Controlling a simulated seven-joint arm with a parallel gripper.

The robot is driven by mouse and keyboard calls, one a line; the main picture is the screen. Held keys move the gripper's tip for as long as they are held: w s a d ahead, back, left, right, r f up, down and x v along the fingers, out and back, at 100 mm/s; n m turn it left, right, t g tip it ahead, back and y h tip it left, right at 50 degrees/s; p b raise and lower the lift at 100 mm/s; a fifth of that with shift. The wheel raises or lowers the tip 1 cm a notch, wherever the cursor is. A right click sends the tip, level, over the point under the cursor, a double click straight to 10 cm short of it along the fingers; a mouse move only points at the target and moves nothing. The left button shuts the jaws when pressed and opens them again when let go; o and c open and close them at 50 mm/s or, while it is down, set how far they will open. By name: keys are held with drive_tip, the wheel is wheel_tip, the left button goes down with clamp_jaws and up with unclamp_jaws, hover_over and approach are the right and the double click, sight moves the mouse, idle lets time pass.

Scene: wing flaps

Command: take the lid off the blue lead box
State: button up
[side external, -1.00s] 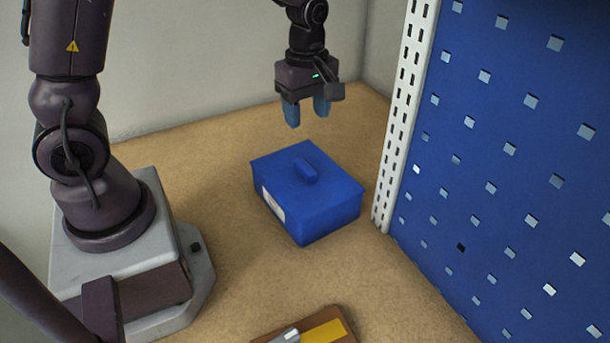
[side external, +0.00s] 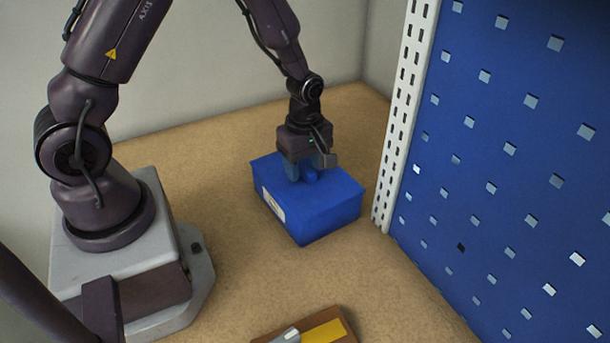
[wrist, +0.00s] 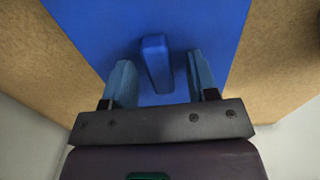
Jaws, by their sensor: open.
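The blue lead box (side external: 304,226) stands on the table with its blue lid (side external: 342,192) on top and a white label on one side. The lid has a raised blue handle (side external: 311,177), which also shows in the wrist view (wrist: 156,62). My gripper (side external: 306,172) is low over the lid, with its blue fingers pointing down. In the wrist view my gripper (wrist: 159,80) is open, with one finger on each side of the handle and a gap on both sides. I cannot tell whether the fingertips touch the lid.
A blue perforated panel (side external: 520,130) with a white slotted post (side external: 400,125) stands close to the right of the box. A brown tray (side external: 345,335) with a yellow item lies at the front edge. The tan tabletop (side external: 250,290) is clear in front of the box.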

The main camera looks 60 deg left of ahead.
drive_tip(key=shift+c, duration=0.2)
clamp_jaws()
drive_tip(key=shift+r, duration=0.1)
